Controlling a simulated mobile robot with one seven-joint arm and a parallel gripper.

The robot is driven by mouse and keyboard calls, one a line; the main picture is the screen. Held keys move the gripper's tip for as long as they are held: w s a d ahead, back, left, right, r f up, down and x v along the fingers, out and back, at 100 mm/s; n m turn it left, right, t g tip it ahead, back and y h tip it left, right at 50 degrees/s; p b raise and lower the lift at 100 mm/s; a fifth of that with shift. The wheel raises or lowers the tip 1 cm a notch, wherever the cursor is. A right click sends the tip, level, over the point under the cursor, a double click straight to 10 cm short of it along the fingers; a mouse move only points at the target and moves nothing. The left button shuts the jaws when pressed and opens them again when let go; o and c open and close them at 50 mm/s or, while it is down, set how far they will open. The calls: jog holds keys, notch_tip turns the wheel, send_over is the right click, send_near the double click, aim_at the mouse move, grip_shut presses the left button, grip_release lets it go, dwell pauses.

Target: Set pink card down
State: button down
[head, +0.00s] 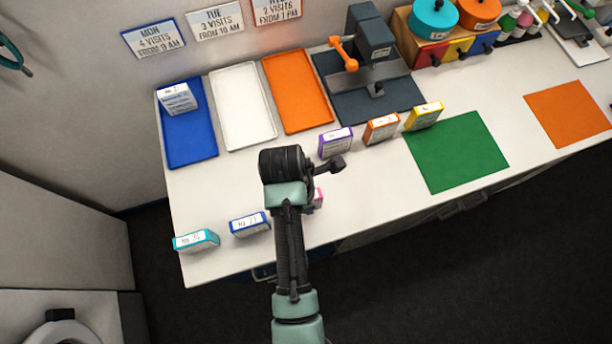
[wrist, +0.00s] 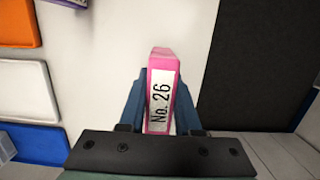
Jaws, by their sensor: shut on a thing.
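The pink card (wrist: 160,62), a thin block with a white label reading "No. 26", stands between the two blue fingers of my gripper (wrist: 160,85) in the wrist view. The gripper is shut on it. In the head view only a small part of the pink card (head: 318,198) shows beside my arm, over the front part of the white counter (head: 370,190). My arm hides the rest of the card and the fingers there. I cannot tell whether the card touches the counter.
A teal card (head: 196,241) and a blue card (head: 250,224) stand left of my arm. Purple (head: 335,142), orange (head: 381,129) and yellow (head: 424,116) cards stand behind right. Blue (head: 193,140), white (head: 242,105) and orange (head: 297,92) trays lie at the back. A green mat (head: 457,152) lies right.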

jog(key=shift+f, duration=1.9)
jog(key=shift+s+f, duration=0.1)
jog(key=shift+f, duration=0.05)
jog(key=c, duration=0.6)
grip_release()
